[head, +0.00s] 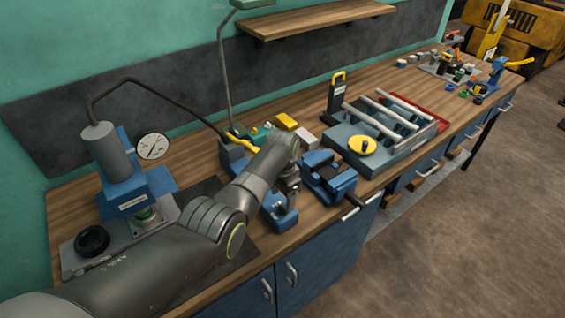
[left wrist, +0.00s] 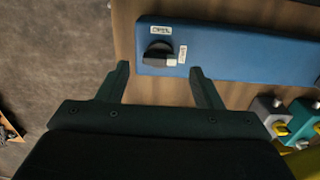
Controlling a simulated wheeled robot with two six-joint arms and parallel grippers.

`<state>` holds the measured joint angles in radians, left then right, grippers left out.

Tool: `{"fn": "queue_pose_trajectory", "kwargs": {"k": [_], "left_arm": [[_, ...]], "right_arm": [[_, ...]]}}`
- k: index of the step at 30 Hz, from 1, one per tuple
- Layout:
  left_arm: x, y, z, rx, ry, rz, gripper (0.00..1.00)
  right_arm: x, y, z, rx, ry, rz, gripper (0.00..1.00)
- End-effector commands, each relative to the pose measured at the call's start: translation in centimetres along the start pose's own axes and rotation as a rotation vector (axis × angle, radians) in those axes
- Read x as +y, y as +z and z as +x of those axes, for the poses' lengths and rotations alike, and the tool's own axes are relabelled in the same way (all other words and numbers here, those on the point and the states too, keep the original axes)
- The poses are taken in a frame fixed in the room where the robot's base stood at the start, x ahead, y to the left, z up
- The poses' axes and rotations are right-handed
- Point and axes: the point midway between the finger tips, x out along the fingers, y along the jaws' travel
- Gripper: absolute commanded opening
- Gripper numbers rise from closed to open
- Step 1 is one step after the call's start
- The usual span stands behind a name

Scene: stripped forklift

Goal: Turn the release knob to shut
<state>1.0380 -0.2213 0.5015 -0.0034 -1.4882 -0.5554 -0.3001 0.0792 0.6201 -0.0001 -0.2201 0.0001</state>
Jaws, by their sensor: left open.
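The release knob (left wrist: 158,53) is a round black knob on a long blue block (left wrist: 235,47) in the left wrist view. It has a pale patch at its lower right. One small white label lies above it and another to its right; their print is too small to read surely. My left gripper (left wrist: 159,68) is open and empty, with one finger to each side below the knob, apart from it. In the head view the blue block (head: 282,219) stands near the bench's front edge, under my left gripper (head: 289,184), with the knob hidden. My right gripper is not in view.
A blue vise (head: 330,178) stands close to the right of my left gripper. A grey tray with rods and a yellow handwheel (head: 362,145) is beyond it. A blue press with a dial gauge (head: 152,146) stands at the left. The wooden bench top (head: 225,290) has a narrow bare front edge.

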Motion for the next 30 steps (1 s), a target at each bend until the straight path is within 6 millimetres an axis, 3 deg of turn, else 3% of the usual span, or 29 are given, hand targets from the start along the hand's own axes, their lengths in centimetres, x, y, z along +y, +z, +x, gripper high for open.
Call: {"fn": "queue_pose_trajectory", "kwargs": {"k": [5,18,24,30], "left_arm": [[0.0,-0.1,-3.0,0.003,-0.001,0.0,0.6],[-0.1,-0.1,-11.6,0.004,-0.004,0.001,0.6],[-0.1,-0.1,-13.9,0.002,-0.003,0.001,0.6],[0.0,0.0,-14.5,0.0,0.0,0.001,0.6]], "right_arm": [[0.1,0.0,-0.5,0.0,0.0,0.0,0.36],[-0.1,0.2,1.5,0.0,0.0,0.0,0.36],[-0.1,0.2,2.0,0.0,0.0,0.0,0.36],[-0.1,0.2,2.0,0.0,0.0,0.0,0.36]]}}
